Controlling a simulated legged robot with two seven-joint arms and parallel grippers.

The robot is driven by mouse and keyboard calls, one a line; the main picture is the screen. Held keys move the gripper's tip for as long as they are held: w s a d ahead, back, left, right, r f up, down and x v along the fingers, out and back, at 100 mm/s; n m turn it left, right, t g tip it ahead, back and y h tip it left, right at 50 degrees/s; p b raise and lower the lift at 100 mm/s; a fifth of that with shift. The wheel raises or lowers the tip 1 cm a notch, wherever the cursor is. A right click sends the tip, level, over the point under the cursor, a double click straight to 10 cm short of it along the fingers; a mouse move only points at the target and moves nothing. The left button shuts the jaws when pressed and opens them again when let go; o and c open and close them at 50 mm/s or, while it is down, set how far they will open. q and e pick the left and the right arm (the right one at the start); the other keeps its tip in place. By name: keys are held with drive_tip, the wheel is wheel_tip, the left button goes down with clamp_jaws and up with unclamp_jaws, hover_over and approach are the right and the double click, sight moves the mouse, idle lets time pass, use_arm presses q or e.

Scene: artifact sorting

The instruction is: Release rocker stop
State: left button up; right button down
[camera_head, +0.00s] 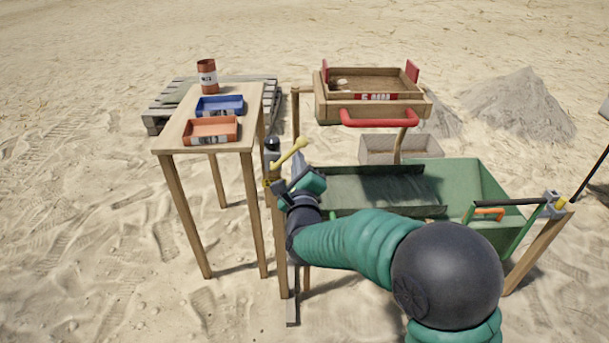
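A yellow lever (288,154), which looks like the rocker stop, slants up to the right on top of a wooden post. My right gripper (281,183) is at the post, just below the lever, with its teal and dark body turned toward it. The fingertips are small and partly hidden, so I cannot tell whether they are open or touch the lever. The wooden sieve box (371,108) with a red handle (379,119) stands up behind, to the right of the lever. My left gripper is not in view.
A wooden table (176,133) at left carries a blue tray (220,106), an orange tray (211,130) and a rust-coloured can (207,77). A green trough (469,180) lies right of my gripper. A pallet (157,120) stands behind the table. Sand is open at left.

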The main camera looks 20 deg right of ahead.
drive_tip(key=r+n, duration=0.1)
drive_tip(key=a+r+n+p, duration=0.1)
drive_tip(key=n, duration=0.1)
drive_tip(key=shift+w+a, duration=0.2)
drive_tip(key=shift+a, duration=0.05)
drive_tip(key=a+n, duration=0.1)
drive_tip(key=a+r+n+p, duration=0.1)
drive_tip(key=n, duration=0.1)
drive_tip(key=a+n+p, duration=0.1)
drive_tip(key=shift+w+a+r, duration=0.1)
drive_tip(key=shift+w+r, duration=0.1)
drive_tip(key=shift+w, duration=0.2)
drive_tip(key=shift+a+r, duration=0.1)
